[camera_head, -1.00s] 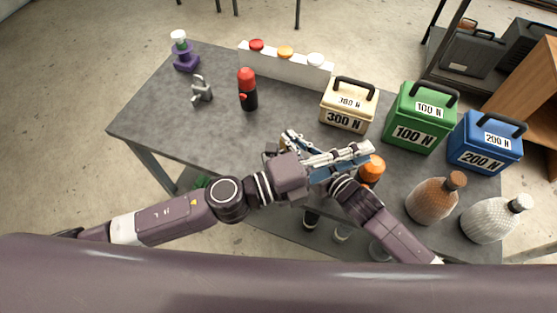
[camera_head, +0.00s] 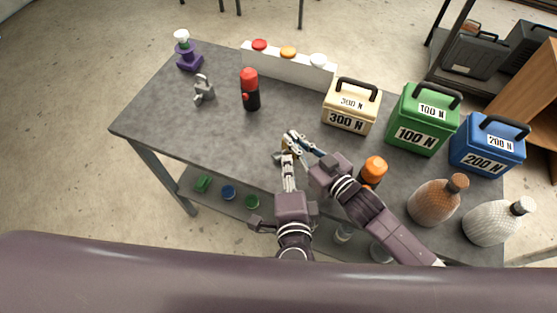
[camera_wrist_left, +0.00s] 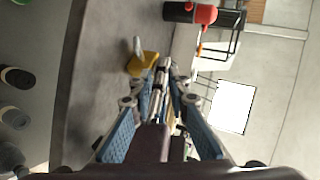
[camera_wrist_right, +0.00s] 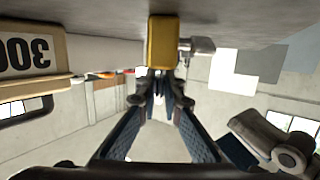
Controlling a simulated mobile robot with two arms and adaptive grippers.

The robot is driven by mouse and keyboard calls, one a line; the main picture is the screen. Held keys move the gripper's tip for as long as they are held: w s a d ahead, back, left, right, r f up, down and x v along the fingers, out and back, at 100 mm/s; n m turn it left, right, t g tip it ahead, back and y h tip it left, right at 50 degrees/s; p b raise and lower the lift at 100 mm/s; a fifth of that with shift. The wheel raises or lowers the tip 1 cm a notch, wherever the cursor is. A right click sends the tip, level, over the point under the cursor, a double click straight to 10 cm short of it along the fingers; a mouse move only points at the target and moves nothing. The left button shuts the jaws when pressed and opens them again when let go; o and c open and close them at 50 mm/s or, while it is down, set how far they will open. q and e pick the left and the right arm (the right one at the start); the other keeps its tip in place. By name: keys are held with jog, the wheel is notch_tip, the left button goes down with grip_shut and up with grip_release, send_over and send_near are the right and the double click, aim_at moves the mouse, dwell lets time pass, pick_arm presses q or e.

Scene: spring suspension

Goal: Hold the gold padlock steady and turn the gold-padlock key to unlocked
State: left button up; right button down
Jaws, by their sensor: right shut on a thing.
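The gold padlock (camera_head: 286,146) is near the table's front edge, mostly covered by my grippers in the head view. In the right wrist view the gold padlock (camera_wrist_right: 162,42) is between the fingertips of my right gripper (camera_wrist_right: 162,82), which is shut on it. The left wrist view shows the gold padlock (camera_wrist_left: 143,64) just ahead, left of centre. My left gripper (camera_head: 288,158) points away from me, close to the padlock and the right gripper. Its fingertips overlap other parts, so its opening is unclear.
A grey padlock (camera_head: 204,91) and a red-black cylinder (camera_head: 250,92) stand left. The cream 300 N box (camera_head: 350,107) is behind the grippers; an orange-topped object (camera_head: 373,171) is close beside my right arm. The left front tabletop is clear.

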pick_arm(q)
jog(key=n+g+y, duration=0.1)
jog(key=n, duration=0.1)
send_near(278, 160)
jog(key=x, duration=0.9)
jog(key=shift+c, duration=0.5)
grip_shut()
